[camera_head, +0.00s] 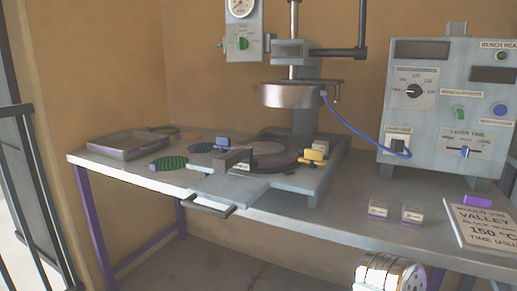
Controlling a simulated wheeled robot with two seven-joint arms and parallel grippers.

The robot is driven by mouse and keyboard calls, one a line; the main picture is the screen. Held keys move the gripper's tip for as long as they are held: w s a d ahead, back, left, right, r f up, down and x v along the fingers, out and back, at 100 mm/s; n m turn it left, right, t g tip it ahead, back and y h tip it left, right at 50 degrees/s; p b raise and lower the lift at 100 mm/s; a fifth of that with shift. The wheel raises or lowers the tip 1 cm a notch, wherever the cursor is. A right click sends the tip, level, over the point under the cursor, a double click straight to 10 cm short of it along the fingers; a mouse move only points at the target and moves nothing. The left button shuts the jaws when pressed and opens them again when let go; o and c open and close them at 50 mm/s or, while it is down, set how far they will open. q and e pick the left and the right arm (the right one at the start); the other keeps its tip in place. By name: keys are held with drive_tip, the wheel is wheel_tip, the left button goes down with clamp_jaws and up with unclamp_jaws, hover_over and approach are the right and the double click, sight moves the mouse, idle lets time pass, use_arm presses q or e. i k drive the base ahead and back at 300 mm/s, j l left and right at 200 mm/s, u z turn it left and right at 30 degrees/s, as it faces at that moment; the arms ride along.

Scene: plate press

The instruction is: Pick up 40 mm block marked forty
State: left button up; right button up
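Two small blocks with pale labelled faces stand on the bench right of the press: a left block (378,209) and a right block (412,214). Their markings are too small to read, so I cannot tell which, if either, is marked forty. Yellow pieces (314,153) sit at the right side of the press plate, and their markings cannot be read either.
The press has a round upper platen (290,95) above a lower ring mould (270,155). A control box (440,110) stands at the right, joined by a blue cable. A placard (485,224), purple block (477,199) and grey tray (130,145) lie on the bench (335,222).

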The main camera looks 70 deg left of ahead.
sight(319, 144)
drive_tip(key=u, duration=1.8)
drive_tip(key=z, duration=0.1)
